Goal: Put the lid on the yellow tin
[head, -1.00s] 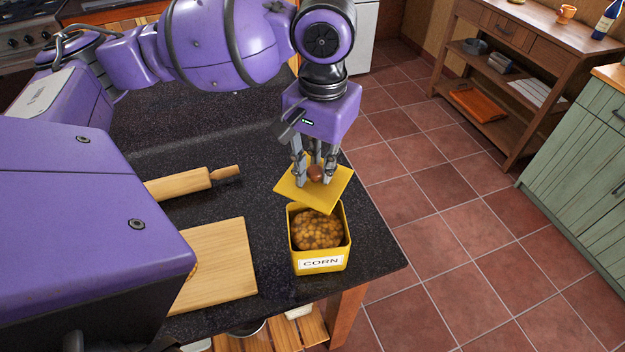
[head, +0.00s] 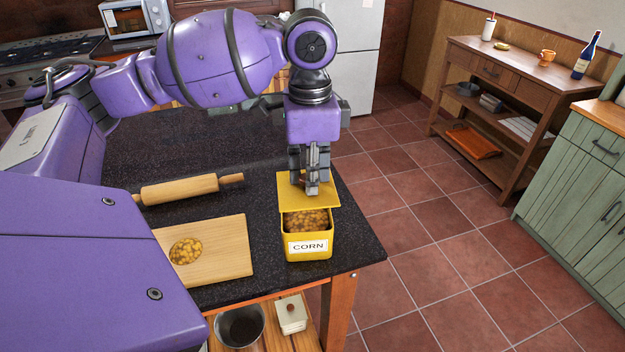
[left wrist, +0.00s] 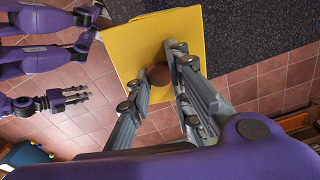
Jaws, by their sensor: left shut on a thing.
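The yellow tin (head: 293,246), labelled CORN, stands upright near the counter's right corner, with yellow-brown corn (head: 305,221) visible inside. My left gripper (head: 311,190) is shut on the brown knob of the flat yellow square lid (head: 326,200). The lid is over the back part of the tin, leaving the front of the opening in view. I cannot tell whether lid and tin touch. In the left wrist view the lid (left wrist: 155,45) and its knob (left wrist: 158,74) show between the fingers; the tin is hidden. My right gripper (left wrist: 78,95) shows there, open and empty, away from the lid.
A cutting board (head: 228,250) with a pile of corn (head: 186,251) lies left of the tin. A rolling pin (head: 180,189) lies behind the board. The dark counter (head: 240,160) ends just right of the tin. A bowl (head: 240,325) sits on the shelf below.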

